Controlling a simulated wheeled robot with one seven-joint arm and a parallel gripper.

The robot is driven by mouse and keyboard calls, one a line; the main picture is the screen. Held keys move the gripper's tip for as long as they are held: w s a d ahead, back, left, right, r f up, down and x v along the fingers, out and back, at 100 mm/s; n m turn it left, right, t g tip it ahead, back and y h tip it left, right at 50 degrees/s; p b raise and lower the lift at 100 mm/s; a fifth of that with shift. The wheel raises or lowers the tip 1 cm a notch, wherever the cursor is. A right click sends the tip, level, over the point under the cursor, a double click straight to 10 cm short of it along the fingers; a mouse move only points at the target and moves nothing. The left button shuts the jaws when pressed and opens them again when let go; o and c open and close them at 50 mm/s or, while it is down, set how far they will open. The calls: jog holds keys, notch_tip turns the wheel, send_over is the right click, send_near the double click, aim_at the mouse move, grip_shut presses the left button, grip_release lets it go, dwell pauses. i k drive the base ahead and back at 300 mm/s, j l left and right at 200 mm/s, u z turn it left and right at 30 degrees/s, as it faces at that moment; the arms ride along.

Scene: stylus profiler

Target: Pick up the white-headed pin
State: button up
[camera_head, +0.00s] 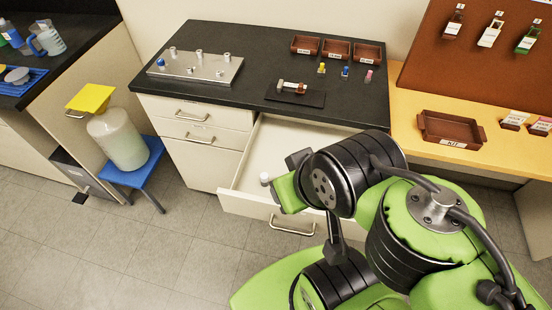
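A small white-topped piece (264,178), which looks like the white-headed pin, stands in the open white drawer (240,201) near its front left. My arm reaches over the drawer from the right. The end of my arm, with my gripper (284,182), is just right of the white-topped piece; the two look close, but I cannot tell whether they touch. My wrist hides the fingertips, so their opening does not show. The wrist and arm also cover the right part of the drawer.
A metal plate (212,77) with several pins stands on the black counter (255,45). Three brown trays (337,50), three coloured pieces (345,72) and a dark mat (310,101) lie right of it. The drawer front and handle (292,228) jut out below my wrist.

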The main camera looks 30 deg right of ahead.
aim_at(264, 176)
jog(key=z, duration=0.2)
jog(key=i+j+u, duration=0.1)
jog(key=u, duration=0.25)
jog(key=i+j+u, duration=0.1)
jog(key=u, duration=0.3)
jog(key=i+j+u, duration=0.1)
jog(key=u, duration=0.25)
jog(key=j, duration=0.1)
